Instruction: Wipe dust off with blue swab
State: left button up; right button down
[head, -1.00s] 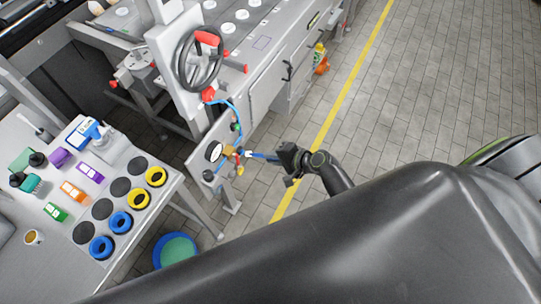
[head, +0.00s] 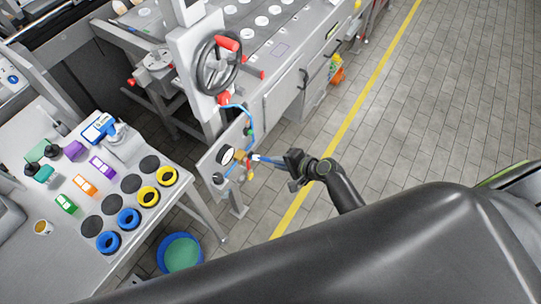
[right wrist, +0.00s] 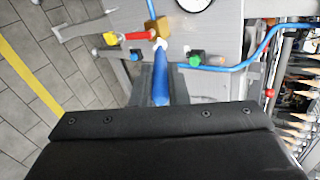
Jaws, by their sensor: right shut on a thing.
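My right gripper (head: 288,161) is shut on the blue swab (head: 270,160), which points left in the head view toward the grey panel. In the right wrist view the swab's blue handle (right wrist: 160,85) runs up from the gripper to a white tip. The white tip (right wrist: 160,45) overlaps the lower part of a brass fitting (right wrist: 157,27) on the panel; I cannot tell whether it touches. No dust can be made out at this size. My left gripper is out of view.
A round gauge (head: 227,155), blue tubing (head: 248,118) and a red-handled yellow-ended valve (right wrist: 125,38) are on the panel. A handwheel (head: 218,65) stands above. A table with colored rings (head: 167,176) is at left, a blue bin (head: 163,262) below. Floor at right is clear.

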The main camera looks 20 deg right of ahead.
jog(key=shift+w+a+b, duration=0.15)
jog(key=shift+w+a, duration=0.85)
jog(key=shift+w, duration=0.25)
jog(key=shift+w+a+b, duration=0.15)
jog(key=shift+w+a, duration=0.8)
jog(key=shift+w, duration=0.25)
jog(key=shift+w+a, duration=0.35)
jog(key=shift+w, duration=0.15)
notch_tip(320, 180, up, 3)
jog(key=p, duration=0.2)
jog(key=shift+s+r+p, duration=0.1)
jog(key=shift+p, duration=0.3)
notch_tip(320, 180, down, 3)
jog(key=b, duration=0.3)
jog(key=shift+f, duration=0.2)
notch_tip(320, 180, up, 3)
jog(key=p, duration=0.3)
jog(key=shift+r, duration=0.2)
jog(key=shift+f+b, duration=1.6)
jog(key=shift+f, duration=0.05)
jog(key=shift+r, duration=0.1)
